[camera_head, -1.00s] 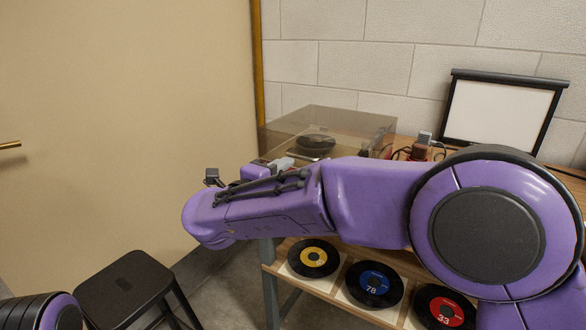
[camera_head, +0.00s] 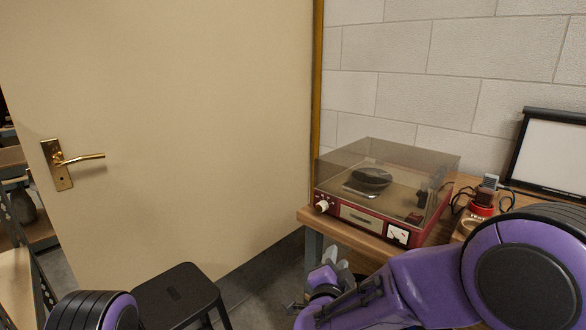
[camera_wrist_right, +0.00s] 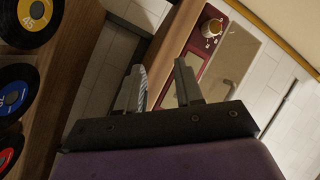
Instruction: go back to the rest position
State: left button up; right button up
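My right gripper (camera_head: 328,270) is low in front of the table, left of my purple right forearm. In the right wrist view its two grey fingers (camera_wrist_right: 160,85) stand apart with nothing held between them. The red record player (camera_head: 362,215) is on the table behind and above the gripper, with its smoky clear lid down over a dark disc. Its front panel and knob also show in the right wrist view (camera_wrist_right: 205,45). Only a rounded purple and black part of my left arm shows at the bottom left; the left gripper is out of view.
A black stool (camera_head: 172,292) stands on the floor between my arms. A beige door (camera_head: 180,120) with a brass handle (camera_head: 80,160) fills the left. The wooden table (camera_head: 340,232) is at the right. Several coloured-label records (camera_wrist_right: 15,95) show in the right wrist view.

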jog(key=s+d+f+n+g+y+p, duration=0.1)
jog(key=s+d+f+n+g, duration=0.15)
jog(key=f, duration=0.45)
jog(key=s+d+f+n+g+y+p, duration=0.1)
jog(key=s+d+f+n, duration=0.1)
jog(key=s+d+f, duration=0.3)
jog(key=s+d+f+g+p, duration=0.1)
jog(key=s+d+f+g, duration=0.2)
jog(key=s, duration=0.7)
jog(key=s+d+f+n+g+p, duration=0.1)
jog(key=s+d+f+g+p, duration=0.1)
jog(key=s+f, duration=0.4)
jog(key=s+d+f+n+g+p, duration=0.1)
jog(key=s+d+f+g, duration=0.3)
jog(key=s, duration=1)
jog(key=d+f+p, duration=0.1)
jog(key=d, duration=0.1)
jog(key=shift+s+d+f, duration=0.25)
jog(key=shift+d+f, duration=0.05)
jog(key=shift+d, duration=0.05)
jog(key=shift+n+g, duration=0.25)
